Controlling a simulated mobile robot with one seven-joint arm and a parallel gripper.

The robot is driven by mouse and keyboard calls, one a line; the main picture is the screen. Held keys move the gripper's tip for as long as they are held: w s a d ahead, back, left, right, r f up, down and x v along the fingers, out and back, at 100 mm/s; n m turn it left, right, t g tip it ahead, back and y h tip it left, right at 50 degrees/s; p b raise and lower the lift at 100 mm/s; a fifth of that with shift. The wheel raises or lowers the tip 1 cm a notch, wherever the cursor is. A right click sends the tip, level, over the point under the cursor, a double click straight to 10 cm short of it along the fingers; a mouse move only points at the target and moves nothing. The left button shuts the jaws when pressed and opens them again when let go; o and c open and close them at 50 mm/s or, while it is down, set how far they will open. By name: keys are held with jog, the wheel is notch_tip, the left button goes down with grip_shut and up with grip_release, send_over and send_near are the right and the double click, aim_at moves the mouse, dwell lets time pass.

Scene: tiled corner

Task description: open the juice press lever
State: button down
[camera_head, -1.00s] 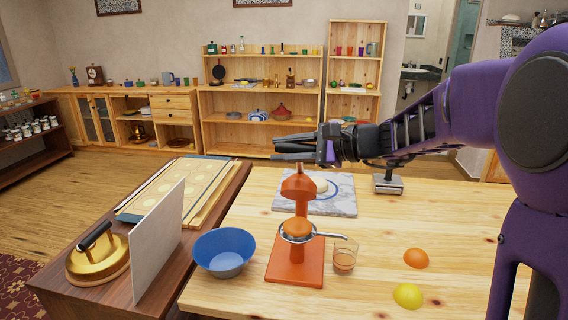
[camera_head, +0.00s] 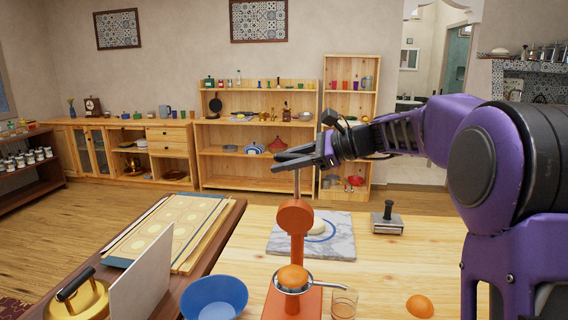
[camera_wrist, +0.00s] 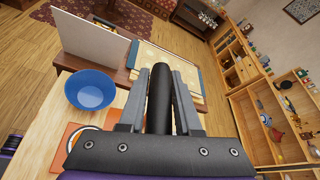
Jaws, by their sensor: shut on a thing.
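The orange juice press (camera_head: 295,217) stands on the near part of the wooden table, with its base cut off by the lower picture edge. Its thin lever (camera_head: 297,183) rises nearly upright from the press head. My gripper (camera_head: 290,160) is above the press, shut on the upper end of the lever. In the wrist view a dark cylindrical lever handle (camera_wrist: 159,98) lies between my gripper's fingers (camera_wrist: 160,90). An orange piece (camera_head: 292,276) sits in the press cup. The red-orange press base also shows partly in the wrist view (camera_wrist: 74,134).
A blue bowl (camera_head: 214,296) stands left of the press and a glass (camera_head: 343,303) right of it. An orange half (camera_head: 420,306) lies further right. A marble board (camera_head: 335,242) and a dark-handled metal block (camera_head: 387,219) are behind. A white upright panel (camera_head: 143,282) stands at left.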

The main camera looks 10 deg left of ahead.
jog(key=c, duration=0.6)
grip_release()
jog(key=shift+d, duration=0.1)
jog(key=v, duration=1.7)
jog(key=shift+d, duration=0.15)
jog(key=shift+w, duration=0.1)
